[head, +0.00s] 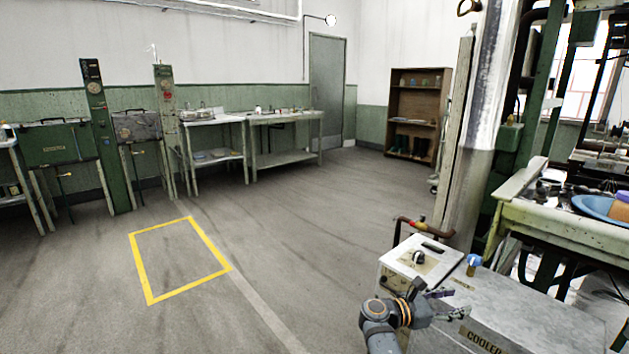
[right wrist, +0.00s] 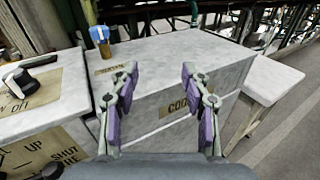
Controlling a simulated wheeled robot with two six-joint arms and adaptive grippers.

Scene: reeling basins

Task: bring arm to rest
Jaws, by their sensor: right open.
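My right gripper (head: 447,304) is at the lower right of the head view, beside the grey cooler cabinet (head: 530,310). In the right wrist view its two purple-padded fingers (right wrist: 160,95) are spread apart with nothing between them. Behind the fingers in that view is the cooler's front (right wrist: 150,112) with its lettered label, partly hidden by the right finger. My left gripper is not in view.
A metal column (head: 470,150) rises behind. Open floor with a yellow marked rectangle (head: 181,260) lies to the left.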

